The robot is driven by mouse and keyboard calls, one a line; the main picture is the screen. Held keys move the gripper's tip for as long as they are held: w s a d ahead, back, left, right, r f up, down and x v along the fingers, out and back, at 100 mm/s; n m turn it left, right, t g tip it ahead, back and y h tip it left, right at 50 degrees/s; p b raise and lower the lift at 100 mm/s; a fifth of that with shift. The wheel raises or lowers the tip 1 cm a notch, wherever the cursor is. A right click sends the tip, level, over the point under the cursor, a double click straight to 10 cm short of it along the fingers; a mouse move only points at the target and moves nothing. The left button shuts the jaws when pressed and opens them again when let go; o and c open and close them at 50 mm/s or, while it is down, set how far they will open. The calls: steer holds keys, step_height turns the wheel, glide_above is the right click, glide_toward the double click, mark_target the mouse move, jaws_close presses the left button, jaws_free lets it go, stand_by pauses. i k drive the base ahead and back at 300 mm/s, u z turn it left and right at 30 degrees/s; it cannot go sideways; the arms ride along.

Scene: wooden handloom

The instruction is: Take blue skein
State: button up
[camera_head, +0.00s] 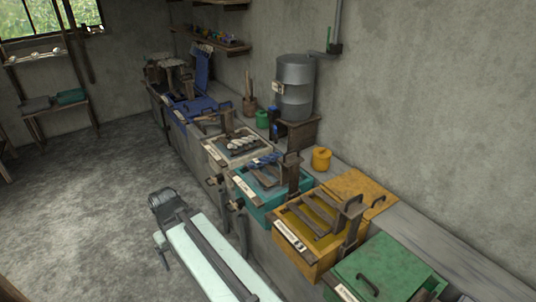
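A blue bundle (266,160), which looks like a blue skein, lies across the back of the teal vat (252,190) in the middle of the row. It is small here and its strands cannot be made out. Other blue things are a tall blue piece (203,72) and a blue vat (190,106) at the far end of the row. I cannot tell whether the tall piece is yarn.
The vats stand in a row along the right wall, with a yellow vat (307,233) and a green lid (383,270) nearest. The grey floor (80,210) at left is clear.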

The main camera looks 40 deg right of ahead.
mark_target(253, 163)
steer(key=z, duration=0.4)
steer(key=i, duration=1.25)
steer(key=u, duration=1.3)
